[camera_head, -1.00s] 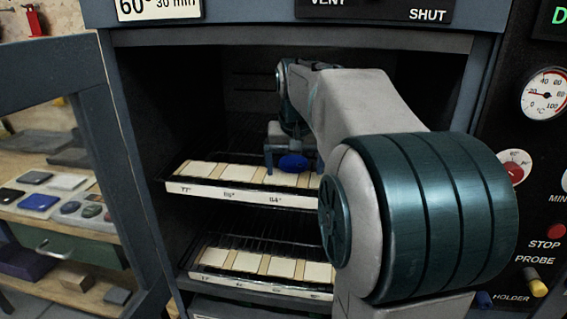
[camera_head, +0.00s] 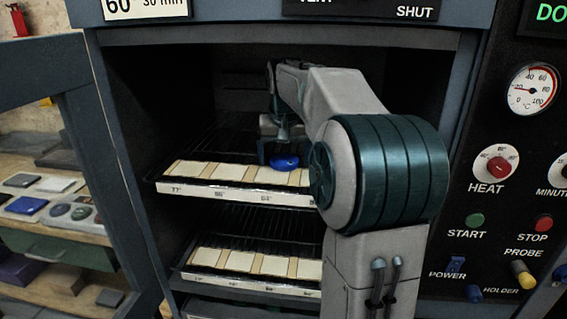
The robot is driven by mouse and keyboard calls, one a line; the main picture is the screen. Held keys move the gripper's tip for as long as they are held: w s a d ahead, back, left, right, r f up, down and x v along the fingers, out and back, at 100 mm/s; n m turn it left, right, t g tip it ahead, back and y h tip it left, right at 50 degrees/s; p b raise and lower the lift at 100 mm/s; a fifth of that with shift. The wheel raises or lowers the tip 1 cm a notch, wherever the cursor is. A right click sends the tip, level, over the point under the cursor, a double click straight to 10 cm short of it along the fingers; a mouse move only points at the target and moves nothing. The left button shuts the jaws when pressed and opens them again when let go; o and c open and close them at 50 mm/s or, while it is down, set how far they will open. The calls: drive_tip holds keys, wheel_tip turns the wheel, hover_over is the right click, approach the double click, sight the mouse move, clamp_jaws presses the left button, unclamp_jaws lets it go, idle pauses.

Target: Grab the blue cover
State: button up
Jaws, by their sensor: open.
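A blue rounded piece (camera_head: 285,162), which looks like the blue cover, is on or just above the upper tray (camera_head: 230,192) inside the open cabinet. My gripper (camera_head: 281,151) points down at it with its fingers apart, one on each side of the blue piece. The gap between fingers and blue piece is too small to make out, and I cannot tell whether they touch. My forearm hides the right part of the tray.
Pale square tiles (camera_head: 230,172) line the upper tray. A lower tray (camera_head: 240,281) holds similar tiles. The open cabinet door (camera_head: 95,140) stands at the left, with a shelf of small items behind it. A control panel (camera_head: 510,200) is at the right.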

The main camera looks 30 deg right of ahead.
drive_tip(key=c, duration=1.2)
drive_tip(key=shift+r, duration=0.2)
